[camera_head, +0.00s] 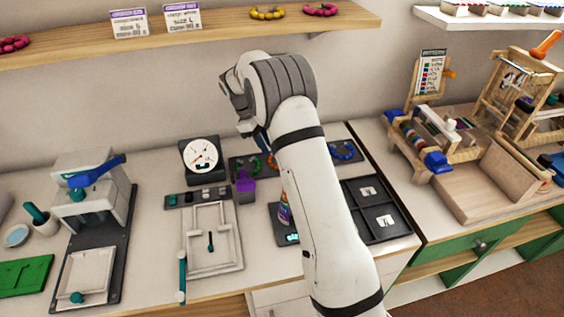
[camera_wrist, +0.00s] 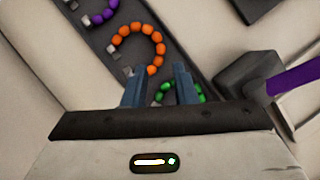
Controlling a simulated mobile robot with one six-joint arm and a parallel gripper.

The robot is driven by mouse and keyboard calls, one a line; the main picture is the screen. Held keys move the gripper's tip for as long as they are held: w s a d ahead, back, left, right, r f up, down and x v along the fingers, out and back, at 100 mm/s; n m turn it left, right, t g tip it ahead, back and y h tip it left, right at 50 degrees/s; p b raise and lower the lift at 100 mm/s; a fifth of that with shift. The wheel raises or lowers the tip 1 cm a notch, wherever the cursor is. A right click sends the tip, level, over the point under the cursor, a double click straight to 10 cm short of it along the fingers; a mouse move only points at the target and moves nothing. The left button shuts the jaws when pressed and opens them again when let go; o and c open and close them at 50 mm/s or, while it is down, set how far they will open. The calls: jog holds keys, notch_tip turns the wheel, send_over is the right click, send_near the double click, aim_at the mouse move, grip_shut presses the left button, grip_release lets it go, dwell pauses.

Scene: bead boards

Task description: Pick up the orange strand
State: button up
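The orange strand (camera_wrist: 154,47) is a curved row of orange beads with silver end pieces. In the wrist view it lies on a dark board (camera_wrist: 180,50), between a purple strand (camera_wrist: 103,14) and a green strand (camera_wrist: 190,92). My gripper (camera_wrist: 160,77) shows two blue-grey fingers spread apart, with the lower end of the orange strand near the gap between them. I cannot tell how high the fingers are above the beads.
A dial gauge (camera_head: 201,155) and a white tray (camera_head: 212,240) are to the left. A shelf (camera_head: 220,30) runs above.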

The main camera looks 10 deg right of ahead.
jog(key=p+x, duration=0.1)
jog(key=x, duration=0.6)
jog(key=shift+f, duration=0.45)
jog(key=shift+s, duration=0.1)
jog(key=shift+c, duration=0.3)
grip_shut()
